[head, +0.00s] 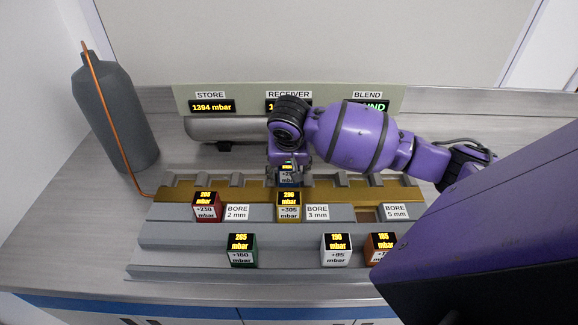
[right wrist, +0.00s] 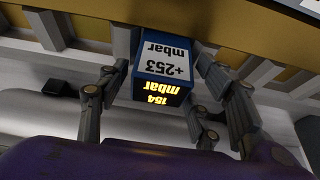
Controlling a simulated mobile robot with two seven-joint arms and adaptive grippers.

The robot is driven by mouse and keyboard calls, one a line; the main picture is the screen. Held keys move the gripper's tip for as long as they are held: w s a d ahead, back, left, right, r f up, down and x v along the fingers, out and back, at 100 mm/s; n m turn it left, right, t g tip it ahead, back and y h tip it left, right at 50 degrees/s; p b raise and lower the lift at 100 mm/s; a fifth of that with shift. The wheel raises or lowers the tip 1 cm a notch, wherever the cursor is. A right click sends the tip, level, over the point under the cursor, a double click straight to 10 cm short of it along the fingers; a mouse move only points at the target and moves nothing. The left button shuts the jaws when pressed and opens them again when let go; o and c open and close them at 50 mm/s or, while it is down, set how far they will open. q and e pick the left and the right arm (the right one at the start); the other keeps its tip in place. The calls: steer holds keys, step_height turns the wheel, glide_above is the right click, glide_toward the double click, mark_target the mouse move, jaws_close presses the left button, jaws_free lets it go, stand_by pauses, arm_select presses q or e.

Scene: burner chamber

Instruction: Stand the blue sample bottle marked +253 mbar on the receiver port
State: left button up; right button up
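The blue sample bottle (right wrist: 163,68) shows upside down in the right wrist view, marked +253 mbar with a lit 154 mbar display. In the head view its top (head: 287,168) shows just beneath my right gripper (head: 288,178), at the gold rail's middle. I cannot make out the receiver port. My left gripper is out of view.
On the stepped grey rack (head: 180,236) stand red (head: 207,206), yellow (head: 289,205), green (head: 242,249), white (head: 336,249) and orange (head: 380,247) bottles. A grey cylinder (head: 118,115) with an orange tube stands at left. A grey horizontal tank (head: 225,130) lies behind the gold rail (head: 230,190).

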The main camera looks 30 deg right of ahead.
steer(key=shift+a+r, duration=0.1)
steer(key=shift+r, duration=0.35)
steer(key=v, duration=1.1)
steer(key=shift+s+r, duration=0.15)
steer(key=shift+s, duration=0.05)
